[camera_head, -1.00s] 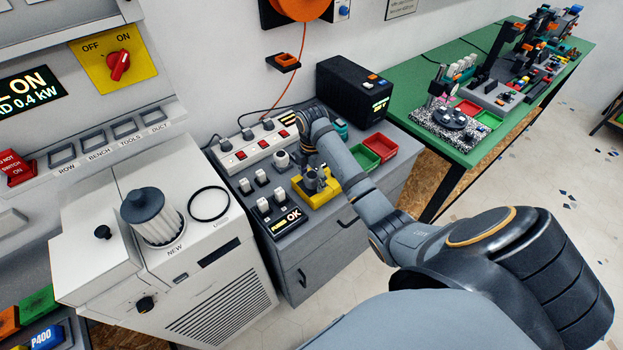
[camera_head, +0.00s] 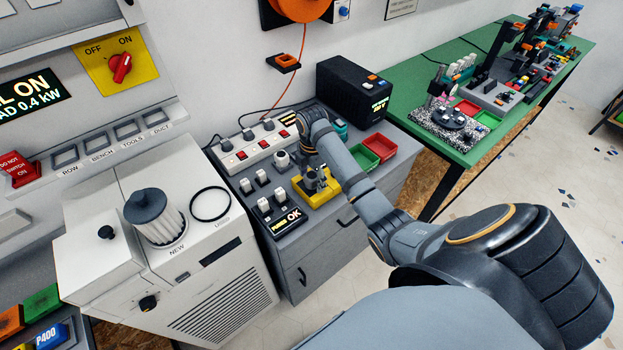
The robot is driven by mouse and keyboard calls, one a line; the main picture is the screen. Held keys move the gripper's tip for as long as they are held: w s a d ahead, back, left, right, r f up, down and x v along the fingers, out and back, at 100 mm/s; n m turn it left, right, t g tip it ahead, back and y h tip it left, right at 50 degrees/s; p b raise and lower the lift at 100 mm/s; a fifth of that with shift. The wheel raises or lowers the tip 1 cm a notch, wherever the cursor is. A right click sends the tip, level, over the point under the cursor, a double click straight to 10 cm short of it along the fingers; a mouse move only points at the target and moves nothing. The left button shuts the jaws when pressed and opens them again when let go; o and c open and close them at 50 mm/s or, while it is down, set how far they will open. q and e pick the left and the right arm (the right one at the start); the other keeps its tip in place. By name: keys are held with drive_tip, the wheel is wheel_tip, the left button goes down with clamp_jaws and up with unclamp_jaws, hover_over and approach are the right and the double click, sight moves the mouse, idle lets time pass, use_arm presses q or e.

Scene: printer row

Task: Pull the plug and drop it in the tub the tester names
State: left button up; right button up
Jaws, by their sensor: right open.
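My right gripper (camera_head: 318,182) is at the yellow block (camera_head: 327,195) on the grey cabinet top, pointing down at it. It is open; its fingers look small and dark, and I cannot tell whether a plug sits between them. The tester's dark display (camera_head: 287,222) in front of the block reads "FUSE OK". A green tub (camera_head: 364,158) and a red tub (camera_head: 380,147) stand side by side to the right, behind my right forearm. My left gripper is not in view.
A white power strip (camera_head: 253,148) with red switches and several plugs lies at the back. Small white-topped parts (camera_head: 262,177) stand left of the block. A black box (camera_head: 354,90) stands behind the tubs. A white filter unit (camera_head: 180,255) is at left, a green bench (camera_head: 455,150) at right.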

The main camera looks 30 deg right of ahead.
sight(312, 175)
drive_tip(key=shift+p, duration=0.4)
clamp_jaws()
idle(0.4)
drive_tip(key=shift+r+p, duration=3.05)
drive_tip(key=shift+p, duration=0.75)
